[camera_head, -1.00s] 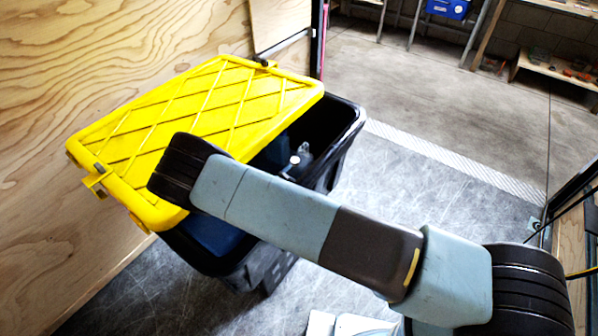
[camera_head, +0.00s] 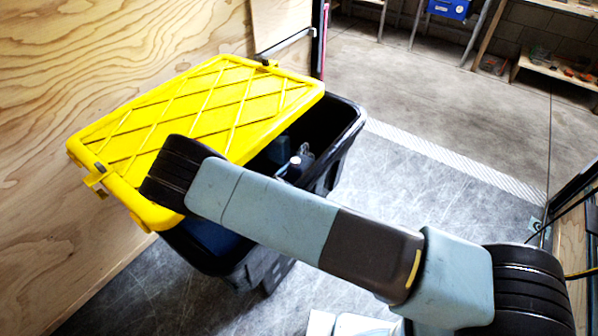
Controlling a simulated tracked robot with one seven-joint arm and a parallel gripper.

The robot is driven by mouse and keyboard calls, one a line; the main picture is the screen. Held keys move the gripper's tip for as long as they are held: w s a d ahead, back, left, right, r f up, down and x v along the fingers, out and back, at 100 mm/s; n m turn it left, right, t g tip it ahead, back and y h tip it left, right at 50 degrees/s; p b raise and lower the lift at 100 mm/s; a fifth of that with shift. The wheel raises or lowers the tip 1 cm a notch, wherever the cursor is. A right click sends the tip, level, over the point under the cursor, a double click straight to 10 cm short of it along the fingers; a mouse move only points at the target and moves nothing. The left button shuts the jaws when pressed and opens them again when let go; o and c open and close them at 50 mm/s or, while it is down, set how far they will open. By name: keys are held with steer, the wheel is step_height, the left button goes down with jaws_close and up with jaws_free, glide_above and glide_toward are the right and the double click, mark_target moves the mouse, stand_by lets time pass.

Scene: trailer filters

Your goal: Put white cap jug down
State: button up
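A dark jug with a white cap (camera_head: 294,166) shows inside the open right part of a black tote (camera_head: 345,130). Only its top shows; my arm hides its lower part, so I cannot tell whether it rests on the bottom. A small grey, clear-looking shape (camera_head: 305,152) is right beside the cap; I cannot tell what it is. My gripper does not show.
The yellow lid (camera_head: 205,105) lies askew over the left part of the tote, against a plywood wall (camera_head: 90,60). A dark blue shape (camera_head: 275,150) is in the tote near the lid edge. The floor (camera_head: 420,190) to the right is clear. Shelves stand at the back.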

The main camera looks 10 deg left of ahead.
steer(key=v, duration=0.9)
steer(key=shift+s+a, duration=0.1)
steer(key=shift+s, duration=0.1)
